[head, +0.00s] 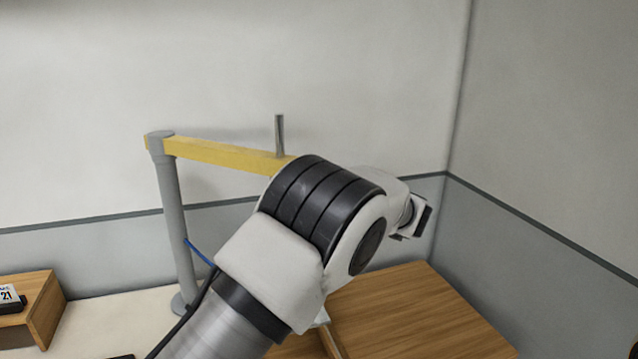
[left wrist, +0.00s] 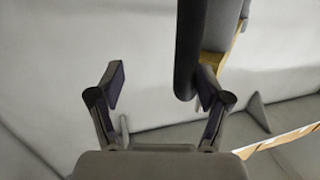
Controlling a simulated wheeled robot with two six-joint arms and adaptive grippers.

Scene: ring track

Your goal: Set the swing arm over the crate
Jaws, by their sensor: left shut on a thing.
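The yellow swing arm (head: 222,152) runs right from the top of an upright grey post (head: 176,220). A thin grey upright peg (head: 279,136) stands near where my left arm hides the rest of the beam. My gripper's fingers are hidden in the head view. No crate can be clearly identified. My right gripper is out of view.
A wooden surface or box (head: 415,305) is at lower right, partly behind my arm. Walls close off the back and right.

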